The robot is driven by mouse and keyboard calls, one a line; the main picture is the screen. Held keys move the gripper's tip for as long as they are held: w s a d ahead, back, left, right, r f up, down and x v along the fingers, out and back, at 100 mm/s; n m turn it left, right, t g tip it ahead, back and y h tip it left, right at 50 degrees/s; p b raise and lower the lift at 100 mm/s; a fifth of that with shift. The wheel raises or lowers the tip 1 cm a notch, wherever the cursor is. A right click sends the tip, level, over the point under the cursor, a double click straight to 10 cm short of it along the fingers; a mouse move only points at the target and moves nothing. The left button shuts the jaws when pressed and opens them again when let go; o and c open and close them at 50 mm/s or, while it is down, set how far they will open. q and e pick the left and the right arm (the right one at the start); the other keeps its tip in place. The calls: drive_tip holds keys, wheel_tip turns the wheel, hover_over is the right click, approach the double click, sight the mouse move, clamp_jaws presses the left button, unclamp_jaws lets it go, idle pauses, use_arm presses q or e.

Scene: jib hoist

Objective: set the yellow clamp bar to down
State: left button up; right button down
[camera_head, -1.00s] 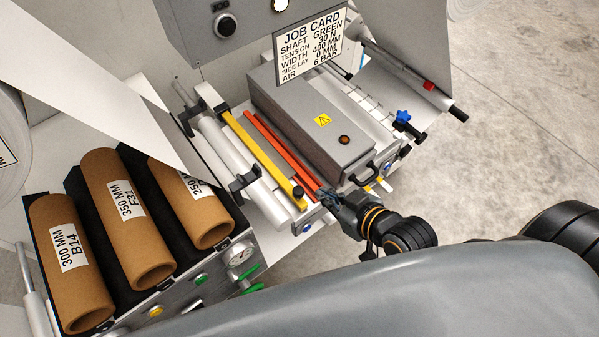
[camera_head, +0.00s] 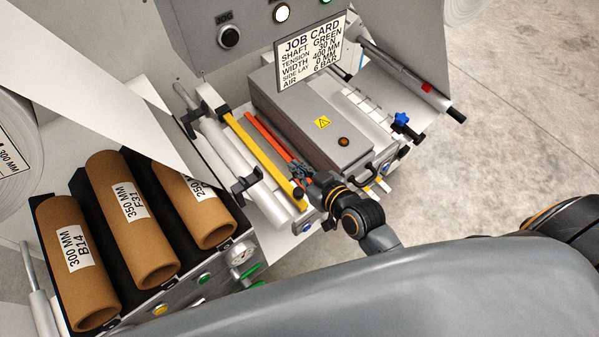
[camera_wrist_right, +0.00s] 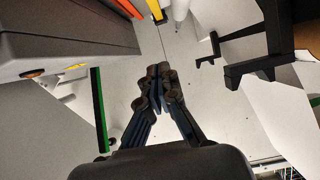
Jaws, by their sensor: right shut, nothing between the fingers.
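The yellow clamp bar (camera_head: 258,148) runs slantwise across the machine beside a parallel orange-red bar (camera_head: 268,136). A black knob (camera_head: 298,193) sits at its near end. In the right wrist view, the yellow bar's end (camera_wrist_right: 157,10) shows at the top edge, beyond the fingertips. My right gripper (camera_head: 300,172) is shut and empty, near the bars' near ends and just right of the yellow bar. It hides part of the orange-red bar. In the right wrist view the fingertips (camera_wrist_right: 158,74) are together with nothing between them. My left gripper is not in view.
A grey box (camera_head: 310,115) with a warning label stands right of the bars. Black brackets (camera_head: 247,184) stand to the left by the white rollers. Cardboard cores (camera_head: 130,220) lie at the left. A job card (camera_head: 311,52) hangs above. Open floor (camera_head: 500,150) lies to the right.

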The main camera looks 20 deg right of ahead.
drive_tip(key=shift+s+d+f, duration=0.1)
drive_tip(key=shift+s+f, duration=0.1)
drive_tip(key=shift+f, duration=0.45)
drive_tip(key=shift+s+d+f, duration=0.1)
drive_tip(key=shift+s+f, duration=0.05)
drive_tip(key=shift+f, duration=0.5)
drive_tip(key=shift+a, duration=0.1)
